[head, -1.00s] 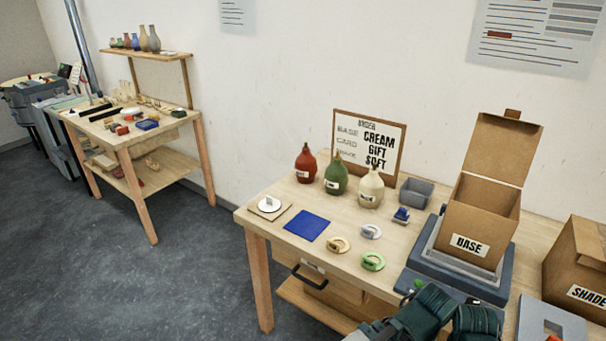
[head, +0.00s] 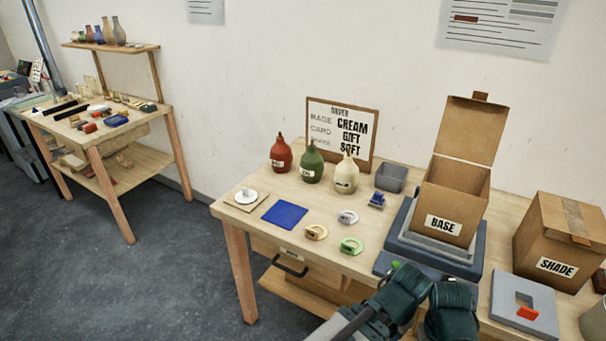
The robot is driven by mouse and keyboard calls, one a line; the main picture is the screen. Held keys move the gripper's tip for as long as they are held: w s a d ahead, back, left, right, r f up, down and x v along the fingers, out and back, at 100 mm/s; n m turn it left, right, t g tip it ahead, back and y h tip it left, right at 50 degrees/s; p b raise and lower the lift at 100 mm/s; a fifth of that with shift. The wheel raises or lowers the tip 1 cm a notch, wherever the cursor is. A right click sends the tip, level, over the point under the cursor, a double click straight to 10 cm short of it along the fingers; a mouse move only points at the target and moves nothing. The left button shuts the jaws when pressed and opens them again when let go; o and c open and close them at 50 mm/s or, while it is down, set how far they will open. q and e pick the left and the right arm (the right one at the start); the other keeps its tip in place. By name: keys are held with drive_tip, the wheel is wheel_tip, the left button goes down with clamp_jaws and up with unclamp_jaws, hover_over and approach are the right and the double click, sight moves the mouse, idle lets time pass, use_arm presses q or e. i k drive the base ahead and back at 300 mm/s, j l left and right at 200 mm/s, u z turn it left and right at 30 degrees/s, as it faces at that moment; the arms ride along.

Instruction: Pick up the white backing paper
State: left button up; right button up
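A white round piece (head: 245,196) with a small upright tab lies on a tan square sheet (head: 239,208) at the left end of the near table. I cannot tell whether the white piece is the backing paper. No other loose white sheet is clear on this table. Two dark green parts of my arms show at the bottom, right of centre, in front of the table's near edge, well apart from the white piece. No gripper fingers can be made out.
The open BASE box (head: 448,205) and the SHADE box (head: 557,240) are to the right. Floor is clear at left (head: 150,285).

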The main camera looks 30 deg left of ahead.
sight(246, 196)
drive_tip(key=u, duration=1.45)
drive_tip(key=i+j+z, duration=0.3)
